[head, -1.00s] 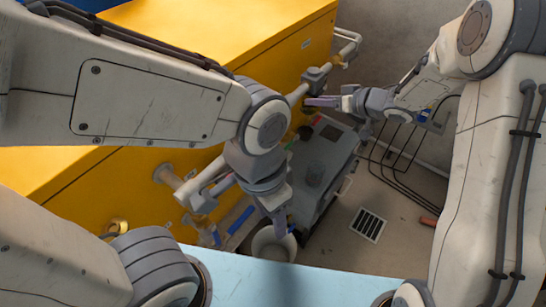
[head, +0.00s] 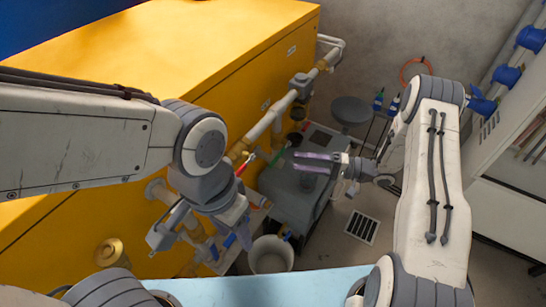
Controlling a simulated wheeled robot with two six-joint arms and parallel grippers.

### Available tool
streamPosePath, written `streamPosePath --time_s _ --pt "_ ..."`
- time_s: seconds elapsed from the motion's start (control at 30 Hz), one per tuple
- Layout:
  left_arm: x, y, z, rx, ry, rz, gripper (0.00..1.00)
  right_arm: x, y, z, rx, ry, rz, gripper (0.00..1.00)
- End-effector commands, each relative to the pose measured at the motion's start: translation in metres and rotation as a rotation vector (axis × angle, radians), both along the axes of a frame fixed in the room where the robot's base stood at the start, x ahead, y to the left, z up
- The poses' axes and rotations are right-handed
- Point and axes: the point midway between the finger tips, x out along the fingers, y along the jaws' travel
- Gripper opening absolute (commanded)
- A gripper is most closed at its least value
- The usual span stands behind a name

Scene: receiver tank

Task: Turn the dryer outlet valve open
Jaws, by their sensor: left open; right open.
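A cream pipe (head: 270,120) runs along the yellow cabinet, with a red lever (head: 241,168) and a green lever (head: 280,154) close to it. A grey machine (head: 290,200), possibly the dryer, stands beside it. I cannot tell which lever is the dryer outlet valve. My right gripper (head: 318,162) is open and empty, its purple fingers pointing left over the grey machine, short of the green lever.
The yellow cabinet (head: 170,60) fills the left. A white bucket (head: 270,255) stands below the grey machine, near a light-blue surface (head: 270,287). A floor grate (head: 362,227) lies on open floor. Blue valves (head: 507,76) and a white cabinet (head: 505,170) are at the right.

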Motion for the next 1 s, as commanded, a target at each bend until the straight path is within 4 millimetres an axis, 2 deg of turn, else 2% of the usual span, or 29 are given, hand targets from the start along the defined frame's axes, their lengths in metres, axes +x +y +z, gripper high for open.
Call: streamPosePath --time_s 0.03,0.2,0.4,0.57,0.8,0.83,0.93,0.97,1.0 --pt "0.0 0.0 0.002 0.0 0.0 0.0 0.5 0.002 0.011 0.001 0.0 0.001 0.005 0.51" --pt "0.0 0.0 0.004 0.0 0.0 0.0 0.5 0.01 0.043 0.001 0.0 -0.001 0.005 0.51" --pt "0.0 0.0 0.005 0.0 0.0 0.0 0.5 0.016 0.068 0.0 -0.002 -0.003 0.002 0.51" --pt "0.0 0.0 0.006 0.0 0.0 0.0 0.5 0.019 0.076 0.0 -0.003 -0.003 -0.001 0.51" --pt "0.0 0.0 0.006 0.0 0.0 0.0 0.5 0.019 0.076 0.0 -0.003 -0.003 -0.001 0.51" --pt "0.0 0.0 0.006 0.0 0.0 0.0 0.5 0.019 0.076 0.0 -0.003 -0.003 -0.001 0.44" --pt "0.0 0.0 0.006 0.0 0.0 0.0 0.5 0.019 0.076 0.0 -0.003 -0.003 -0.001 0.05" --pt "0.0 0.0 0.006 0.0 0.0 0.0 0.5 0.019 0.076 0.0 -0.003 -0.003 -0.001 0.0" --pt "0.0 0.0 0.006 0.0 0.0 0.0 0.5 0.019 0.076 0.0 -0.003 -0.003 -0.001 0.0"
